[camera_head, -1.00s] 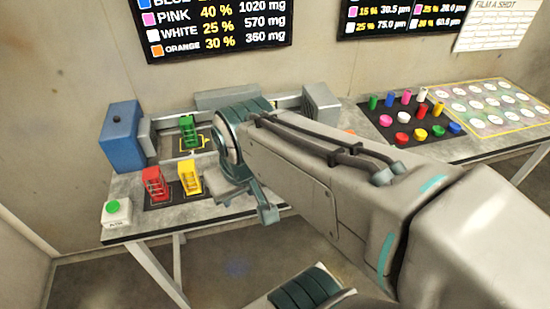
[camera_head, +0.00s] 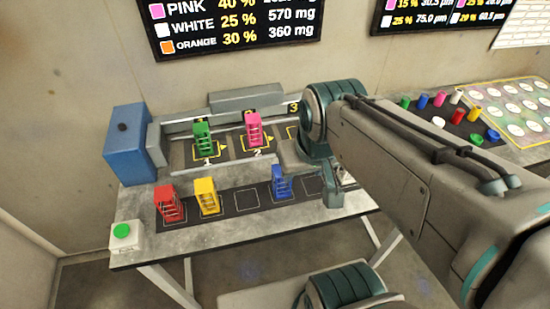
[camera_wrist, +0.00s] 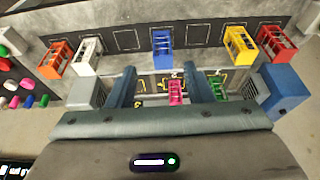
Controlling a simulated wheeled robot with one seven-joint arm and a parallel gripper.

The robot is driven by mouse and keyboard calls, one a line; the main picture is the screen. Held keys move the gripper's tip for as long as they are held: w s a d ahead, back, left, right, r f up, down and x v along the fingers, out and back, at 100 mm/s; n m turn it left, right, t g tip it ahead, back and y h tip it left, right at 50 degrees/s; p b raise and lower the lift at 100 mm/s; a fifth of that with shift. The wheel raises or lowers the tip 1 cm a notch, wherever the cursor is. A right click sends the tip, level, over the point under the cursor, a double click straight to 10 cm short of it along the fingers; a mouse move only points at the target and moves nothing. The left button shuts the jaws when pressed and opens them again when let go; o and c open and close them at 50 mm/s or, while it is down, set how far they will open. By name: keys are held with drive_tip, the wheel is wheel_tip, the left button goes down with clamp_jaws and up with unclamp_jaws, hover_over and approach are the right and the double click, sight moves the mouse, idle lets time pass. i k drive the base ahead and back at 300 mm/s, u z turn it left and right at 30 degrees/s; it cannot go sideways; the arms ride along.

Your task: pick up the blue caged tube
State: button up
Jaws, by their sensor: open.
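The blue caged tube (camera_head: 281,182) stands upright on the dark front strip of the bench in the head view, with empty outlined squares on both sides. In the wrist view the blue caged tube (camera_wrist: 162,42) is at top centre, beyond the fingertips and apart from them. My gripper (camera_wrist: 163,76) is open and empty, its two fingers apart. In the head view my gripper (camera_head: 334,195) is to the right of the blue tube, partly hidden by my arm.
Red (camera_head: 169,204) and yellow (camera_head: 207,197) caged tubes share the strip; orange (camera_wrist: 56,60) and white (camera_wrist: 87,56) ones show in the wrist view. Green (camera_head: 203,138) and pink (camera_head: 254,130) tubes stand at marked spots behind. A blue box (camera_head: 130,143) and green button (camera_head: 123,231) are left.

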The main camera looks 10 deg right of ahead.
sight(280, 190)
drive_tip(key=i, duration=0.1)
drive_tip(key=k, duration=0.5)
drive_tip(key=z, duration=3.55)
drive_tip(key=k, duration=1.15)
drive_tip(key=u, duration=1.8)
